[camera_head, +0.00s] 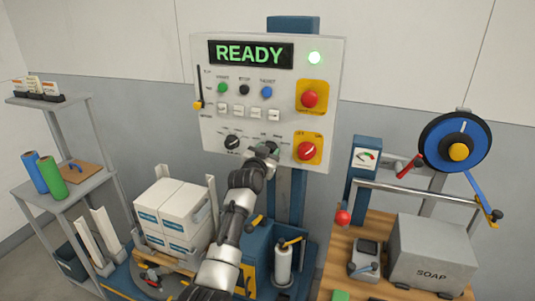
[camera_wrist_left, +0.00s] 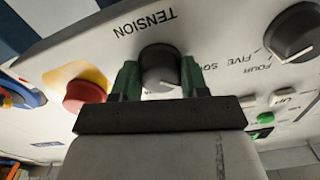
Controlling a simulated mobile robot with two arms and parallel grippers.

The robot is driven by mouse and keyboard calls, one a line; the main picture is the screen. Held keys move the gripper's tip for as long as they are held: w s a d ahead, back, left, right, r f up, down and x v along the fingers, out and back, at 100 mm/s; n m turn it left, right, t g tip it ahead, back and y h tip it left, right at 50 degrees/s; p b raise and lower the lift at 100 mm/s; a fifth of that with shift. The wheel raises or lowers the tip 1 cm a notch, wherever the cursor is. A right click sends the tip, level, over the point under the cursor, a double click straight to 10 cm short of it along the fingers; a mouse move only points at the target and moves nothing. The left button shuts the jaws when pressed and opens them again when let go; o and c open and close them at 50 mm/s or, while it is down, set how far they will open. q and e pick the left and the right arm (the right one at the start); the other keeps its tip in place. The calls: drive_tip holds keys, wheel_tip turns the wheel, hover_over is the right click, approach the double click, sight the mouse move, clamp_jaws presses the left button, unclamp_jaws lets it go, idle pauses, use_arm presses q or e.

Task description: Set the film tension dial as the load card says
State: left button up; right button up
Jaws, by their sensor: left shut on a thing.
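The control panel (camera_head: 215,110) stands upright at the middle of the head view, with a green READY display (camera_head: 250,54). My left gripper (camera_head: 265,151) is at the panel's lower edge and mostly covers the tension dial there. In the left wrist view, the dark tension dial (camera_wrist_left: 160,64) sits under the upside-down word TENSION. The green fingers of my left gripper (camera_wrist_left: 159,78) are shut on it, one on each side. The dial's pointer and scale marks cannot be read. I cannot identify the load card in either view. My right gripper is not in view.
A second black dial (camera_head: 232,142) is left of the gripper; the wrist view shows FOUR and FIVE near it (camera_wrist_left: 290,32). A red knob (camera_head: 306,151) on yellow is close on the right. Stacked boxes (camera_head: 172,215) stand below left, a workbench (camera_head: 325,265) right.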

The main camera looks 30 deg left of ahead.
use_arm(q)
drive_tip(key=m, duration=0.4)
drive_tip(key=shift+m, duration=0.4)
idle(0.4)
drive_tip(key=o, duration=0.9)
drive_tip(key=shift+m, duration=0.3)
drive_tip(key=shift+b+v, duration=1.15)
drive_tip(key=shift+v, duration=4.25)
